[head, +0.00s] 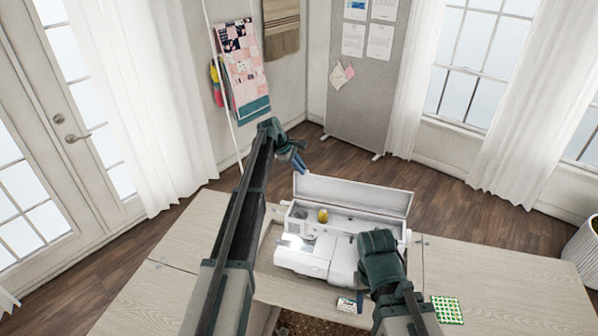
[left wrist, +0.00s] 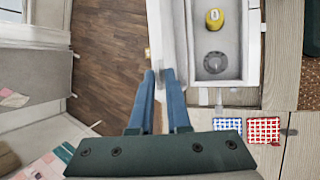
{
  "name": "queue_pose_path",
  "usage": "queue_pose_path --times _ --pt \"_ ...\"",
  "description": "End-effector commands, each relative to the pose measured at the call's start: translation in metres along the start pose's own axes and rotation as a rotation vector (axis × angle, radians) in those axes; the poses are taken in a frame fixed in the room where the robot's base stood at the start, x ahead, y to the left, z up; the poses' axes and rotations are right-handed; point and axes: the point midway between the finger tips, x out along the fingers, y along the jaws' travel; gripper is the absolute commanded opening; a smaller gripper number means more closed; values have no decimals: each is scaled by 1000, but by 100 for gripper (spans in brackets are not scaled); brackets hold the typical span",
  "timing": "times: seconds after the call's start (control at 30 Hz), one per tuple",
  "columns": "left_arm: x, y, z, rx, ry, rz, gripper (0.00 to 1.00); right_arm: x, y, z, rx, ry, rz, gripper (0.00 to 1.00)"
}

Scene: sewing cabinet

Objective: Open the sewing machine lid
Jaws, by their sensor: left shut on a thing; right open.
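The white sewing machine (head: 302,259) sits in the cabinet's opening. Its long lid (head: 372,195) stands raised along the back edge, and the compartment below is exposed. A yellow spool (head: 323,215) lies inside, and it also shows in the left wrist view (left wrist: 214,18) near a grey dial (left wrist: 214,62). My left gripper (head: 299,168) is at the lid's left end; in the left wrist view its blue fingers (left wrist: 160,76) are closed at the lid's end edge (left wrist: 172,42). My right gripper (head: 361,297) is open and empty at the machine's front right; its fingers are partly hidden.
The wooden cabinet top (head: 520,290) is mostly clear on the right. Red-checked (left wrist: 264,130) and blue-checked pieces show in the left wrist view. Behind the cabinet is open floor.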

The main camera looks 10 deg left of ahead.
Motion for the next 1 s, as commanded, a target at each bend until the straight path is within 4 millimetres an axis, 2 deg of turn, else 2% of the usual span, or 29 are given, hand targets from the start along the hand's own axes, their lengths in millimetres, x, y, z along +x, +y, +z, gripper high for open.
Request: queue_pose_path --times 0.2,0.67,0.7,0.8,1.0 --pt "3 7 0 2 -1 1 0 0 0 0 0 0 0 50" --pt "3 8 0 2 -1 2 0 0 0 0 0 0 0 50" --pt "3 8 0 2 -1 2 23 0 0 0 0 0 0 50" --pt "3 7 0 1 -1 1 38 0 0 0 0 0 0 50" --pt "2 7 -1 1 -1 0 38 0 0 0 0 0 0 50"
